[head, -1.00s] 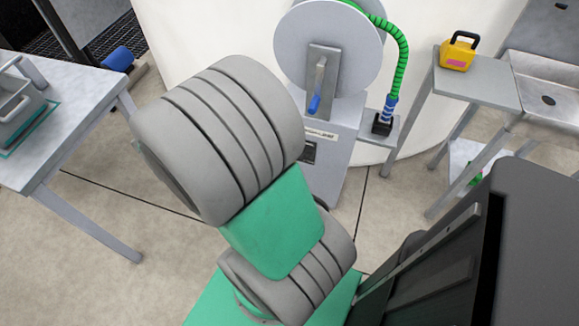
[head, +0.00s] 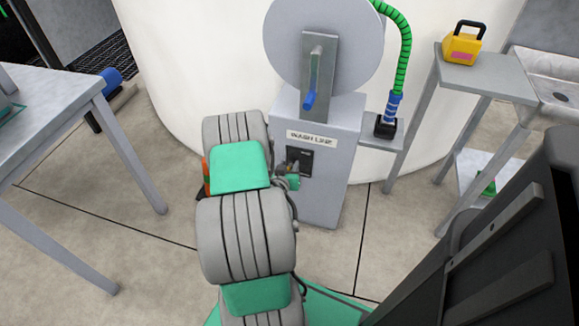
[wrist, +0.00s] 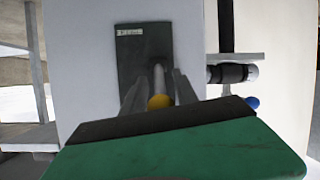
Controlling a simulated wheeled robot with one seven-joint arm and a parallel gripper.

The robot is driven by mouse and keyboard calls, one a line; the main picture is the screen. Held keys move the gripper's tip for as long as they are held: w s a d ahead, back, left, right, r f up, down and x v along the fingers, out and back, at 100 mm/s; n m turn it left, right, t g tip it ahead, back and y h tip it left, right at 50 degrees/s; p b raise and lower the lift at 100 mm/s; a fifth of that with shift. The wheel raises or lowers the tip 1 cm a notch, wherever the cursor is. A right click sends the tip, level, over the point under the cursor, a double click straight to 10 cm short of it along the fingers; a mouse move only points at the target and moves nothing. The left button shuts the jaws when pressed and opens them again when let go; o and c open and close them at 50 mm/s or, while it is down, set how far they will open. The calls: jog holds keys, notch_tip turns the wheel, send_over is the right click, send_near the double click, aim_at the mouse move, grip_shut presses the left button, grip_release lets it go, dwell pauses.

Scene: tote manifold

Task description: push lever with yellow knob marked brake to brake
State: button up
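The yellow knob (wrist: 160,102) shows in the wrist view at the near end of a pale lever (wrist: 159,78). The lever comes out of a dark plate (wrist: 130,60) with a small label too small to read. My gripper (wrist: 160,88) has one finger on each side of the lever and knob. Whether the fingers touch the knob is unclear. In the head view my gripper (head: 290,177) is at the dark plate on the front of the grey wash line cabinet (head: 335,185). There my arm hides the knob.
A hose reel (head: 360,50) with a blue-handled crank stands on the cabinet. A green hose (head: 403,60) runs down to a side shelf. Grey tables stand left and right, and a yellow container (head: 462,46) sits on the right one.

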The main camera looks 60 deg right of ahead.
jog(key=shift+w+d+f, duration=0.1)
jog(key=shift+d+f, duration=0.05)
jog(key=shift+d, duration=0.35)
grip_shut()
jog(key=shift+a, duration=0.1)
dwell(1.0)
